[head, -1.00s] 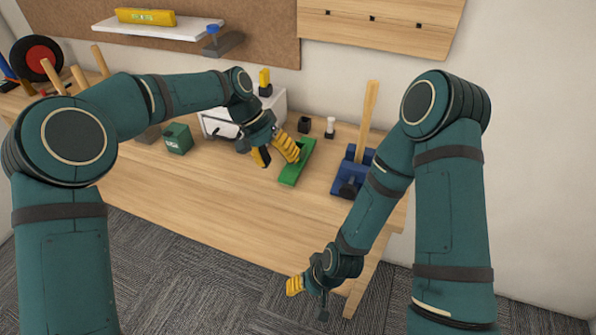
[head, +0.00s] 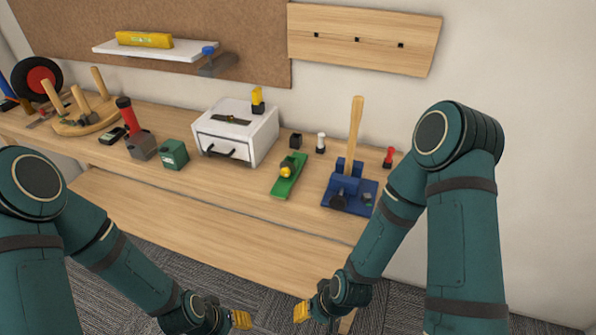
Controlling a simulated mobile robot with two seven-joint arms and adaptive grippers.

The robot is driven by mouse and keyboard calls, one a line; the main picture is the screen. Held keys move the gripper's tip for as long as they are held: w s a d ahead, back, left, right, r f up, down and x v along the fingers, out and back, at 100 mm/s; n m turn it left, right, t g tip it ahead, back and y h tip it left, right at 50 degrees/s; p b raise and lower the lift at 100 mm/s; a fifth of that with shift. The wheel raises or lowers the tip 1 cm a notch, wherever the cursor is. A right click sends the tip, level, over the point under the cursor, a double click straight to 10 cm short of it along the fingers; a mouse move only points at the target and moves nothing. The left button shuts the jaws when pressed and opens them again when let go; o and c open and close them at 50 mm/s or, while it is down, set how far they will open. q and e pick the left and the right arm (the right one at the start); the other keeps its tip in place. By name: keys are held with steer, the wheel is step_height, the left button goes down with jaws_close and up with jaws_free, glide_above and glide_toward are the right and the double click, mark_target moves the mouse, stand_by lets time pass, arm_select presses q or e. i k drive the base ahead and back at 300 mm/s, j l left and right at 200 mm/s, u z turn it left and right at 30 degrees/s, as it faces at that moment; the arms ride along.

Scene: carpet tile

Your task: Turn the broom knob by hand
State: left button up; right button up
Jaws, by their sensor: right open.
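A blue clamp-like base (head: 365,190) stands at the right part of the workbench. A pale wooden handle (head: 356,128) rises upright from it. A dark round knob (head: 338,200) is on the base's near left side; it looks like the broom knob. My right gripper (head: 302,312) is open and empty, low in front of the bench edge, well apart from the knob. My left gripper (head: 241,320) is also low in front of the bench, left of the right one. Its fingers show too little to tell whether it is open.
A green tray-like piece with a yellow part (head: 286,170) lies left of the base. A white drawer box (head: 263,138), a green box (head: 174,155) and a red-handled tool (head: 128,115) stand farther left. A small red item (head: 389,157) is behind right. The bench front (head: 200,215) is clear.

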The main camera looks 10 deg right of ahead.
mark_target(286, 173)
steer(key=z, duration=0.45)
steer(key=j+z, duration=0.15)
steer(key=z, duration=0.3)
steer(key=j+z, duration=0.1)
steer(key=z, duration=0.35)
steer(key=j+z, duration=0.45)
steer(key=k+j+z, duration=0.1)
steer(key=j+z, duration=0.3)
steer(key=k+j+z, duration=0.15)
steer(key=j, duration=0.15)
steer(key=k+j+z, duration=0.15)
steer(key=j, duration=0.15)
steer(key=k+j+z, duration=0.15)
steer(key=j, duration=0.15)
steer(key=i, duration=0.05)
